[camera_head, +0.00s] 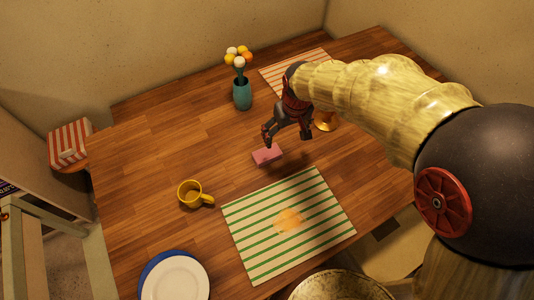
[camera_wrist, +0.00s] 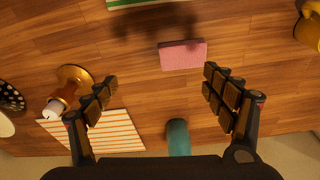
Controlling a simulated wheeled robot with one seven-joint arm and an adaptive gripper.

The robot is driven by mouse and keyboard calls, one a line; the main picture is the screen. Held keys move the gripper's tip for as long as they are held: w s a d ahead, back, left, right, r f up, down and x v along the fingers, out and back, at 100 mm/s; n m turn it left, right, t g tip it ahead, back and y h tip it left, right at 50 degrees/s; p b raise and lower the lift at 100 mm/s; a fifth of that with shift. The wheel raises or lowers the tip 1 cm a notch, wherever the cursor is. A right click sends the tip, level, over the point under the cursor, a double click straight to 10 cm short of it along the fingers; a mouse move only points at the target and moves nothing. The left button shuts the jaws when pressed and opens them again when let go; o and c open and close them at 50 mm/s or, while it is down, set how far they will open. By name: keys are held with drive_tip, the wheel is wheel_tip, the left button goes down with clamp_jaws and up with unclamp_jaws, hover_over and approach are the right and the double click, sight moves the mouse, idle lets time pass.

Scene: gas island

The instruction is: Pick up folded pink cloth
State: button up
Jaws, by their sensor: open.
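The folded pink cloth (camera_head: 267,156) is a small flat block lying on the wooden table, just beyond the green-striped mat. My gripper (camera_head: 287,137) is above the table beside the cloth, on its far right side in the head view. In the wrist view the cloth (camera_wrist: 183,54) lies ahead of my open fingers (camera_wrist: 158,82), right of the middle between them and apart from both. Nothing is between the fingers.
A yellow mug (camera_head: 191,193) stands left of the green-striped mat (camera_head: 253,252), which has an orange stain. A teal flower vase (camera_head: 242,94) stands behind. An amber object (camera_head: 325,121) stands right of my gripper, near an orange-striped mat (camera_wrist: 112,139). Plates (camera_head: 174,279) lie front left.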

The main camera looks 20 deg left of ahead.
sight(267, 153)
drive_tip(key=shift+o, duration=1.3)
drive_tip(key=shift+n+g, duration=0.3)
drive_tip(key=shift+n, duration=0.2)
drive_tip(key=a+f, duration=0.1)
drive_tip(key=f, duration=0.1)
drive_tip(key=a+f, duration=0.2)
drive_tip(key=s+a+f, duration=0.1)
drive_tip(key=a+f, duration=0.1)
drive_tip(key=shift+f+b, duration=0.35)
drive_tip(key=shift+f, duration=0.05)
drive_tip(key=f+b, duration=0.1)
drive_tip(key=f, duration=0.1)
drive_tip(key=f+b, duration=0.1)
drive_tip(key=f, duration=0.1)
drive_tip(key=f+b, duration=0.1)
drive_tip(key=shift+a+f, duration=0.35)
drive_tip(key=shift+f, duration=0.05)
drive_tip(key=c, duration=0.3)
drive_tip(key=c, duration=0.9)
